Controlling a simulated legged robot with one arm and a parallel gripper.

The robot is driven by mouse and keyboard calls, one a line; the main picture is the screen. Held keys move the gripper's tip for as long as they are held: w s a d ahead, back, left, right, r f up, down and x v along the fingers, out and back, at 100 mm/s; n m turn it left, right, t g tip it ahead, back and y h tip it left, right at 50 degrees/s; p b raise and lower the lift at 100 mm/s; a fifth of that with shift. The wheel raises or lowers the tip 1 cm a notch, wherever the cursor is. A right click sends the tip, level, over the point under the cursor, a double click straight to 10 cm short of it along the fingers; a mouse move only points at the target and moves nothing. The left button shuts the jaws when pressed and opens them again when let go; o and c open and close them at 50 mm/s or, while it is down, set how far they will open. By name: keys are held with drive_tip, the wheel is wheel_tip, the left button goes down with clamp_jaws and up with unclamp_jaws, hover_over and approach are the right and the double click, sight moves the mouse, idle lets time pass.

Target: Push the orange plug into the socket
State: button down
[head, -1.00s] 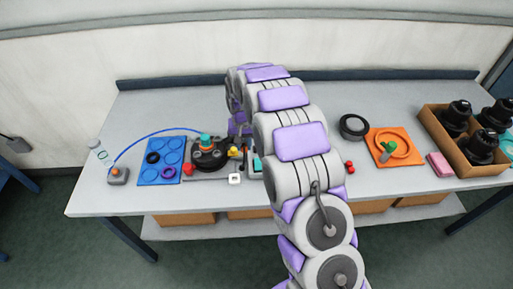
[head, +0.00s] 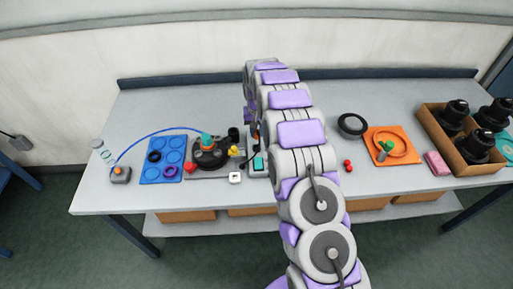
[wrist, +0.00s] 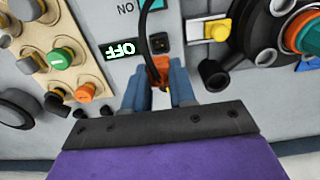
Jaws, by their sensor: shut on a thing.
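The orange plug (wrist: 160,66) is between the two blue-grey fingertips of my gripper (wrist: 159,84) in the wrist view. My gripper is shut on it. A black cable (wrist: 144,32) curves up from the plug. A small dark square fitting (wrist: 158,42), perhaps the socket, sits on the grey panel just beyond the plug. I cannot tell whether the plug touches it or is in it. In the head view my arm hides most of the gripper, beside the black round device (head: 210,153).
The blue tray (head: 162,160) is farther left on the table.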

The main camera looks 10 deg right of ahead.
sight(257, 138)
drive_tip(key=shift+f, duration=2.2)
drive_tip(key=shift+f, duration=0.95)
drive_tip(key=c, duration=0.8)
unclamp_jaws()
drive_tip(key=shift+c, duration=0.2)
drive_tip(key=shift+o, duration=0.4)
drive_tip(key=o, duration=0.4)
drive_tip(key=shift+r+p, duration=1.05)
drive_tip(key=shift+r, duration=3.15)
